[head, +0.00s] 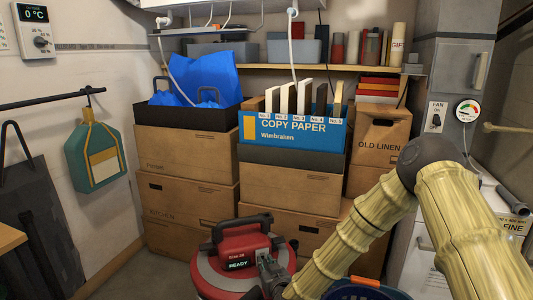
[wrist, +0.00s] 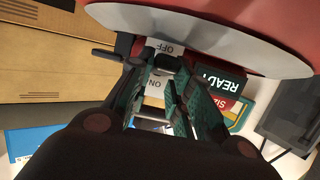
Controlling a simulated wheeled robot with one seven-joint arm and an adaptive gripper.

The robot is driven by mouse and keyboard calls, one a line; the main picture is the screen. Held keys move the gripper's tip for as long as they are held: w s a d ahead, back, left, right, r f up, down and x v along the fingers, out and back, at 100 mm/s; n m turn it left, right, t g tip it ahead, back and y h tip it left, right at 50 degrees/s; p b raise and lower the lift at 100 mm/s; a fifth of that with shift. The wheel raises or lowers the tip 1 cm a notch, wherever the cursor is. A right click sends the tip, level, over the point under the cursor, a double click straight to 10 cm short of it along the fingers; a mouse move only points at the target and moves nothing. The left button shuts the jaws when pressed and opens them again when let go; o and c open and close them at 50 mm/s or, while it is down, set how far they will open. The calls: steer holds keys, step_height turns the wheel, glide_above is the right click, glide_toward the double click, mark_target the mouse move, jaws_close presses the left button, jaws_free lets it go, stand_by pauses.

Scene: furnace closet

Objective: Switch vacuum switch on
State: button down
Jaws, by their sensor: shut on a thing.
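The red vacuum (head: 205,272) stands on the floor at the bottom middle of the head view, with a grey band, a dark handle (head: 242,222) and a display reading READY (head: 238,265). My gripper (head: 268,262) is at the right side of its top housing. In the wrist view the white vacuum switch (wrist: 157,83), marked OFF and ON, shows between the fingers of my gripper (wrist: 150,62). The fingers are shut on the switch and partly cover it, so its exact tilt cannot be told. The READY display also shows in the wrist view (wrist: 222,80).
Cardboard boxes (head: 185,155) are stacked behind the vacuum. A blue basket (head: 362,288) stands at its right, below my arm. A teal bag (head: 95,155) hangs on the left wall. Some bare floor (head: 135,272) shows left of the vacuum.

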steer(key=shift+w+r+g+p, duration=0.15)
steer(key=shift+r+g+p, duration=0.45)
steer(key=shift+p, duration=1.1)
steer(key=shift+f+g+h+p, duration=0.25)
steer(key=shift+g+h+p, duration=0.05)
steer(key=shift+p, duration=0.05)
steer(key=shift+r+p, duration=0.2)
steer(key=shift+p, duration=0.25)
steer(key=shift+w+r+g+h+p, duration=0.25)
steer(key=shift+g+p, duration=0.75)
steer(key=shift+p, duration=1.25)
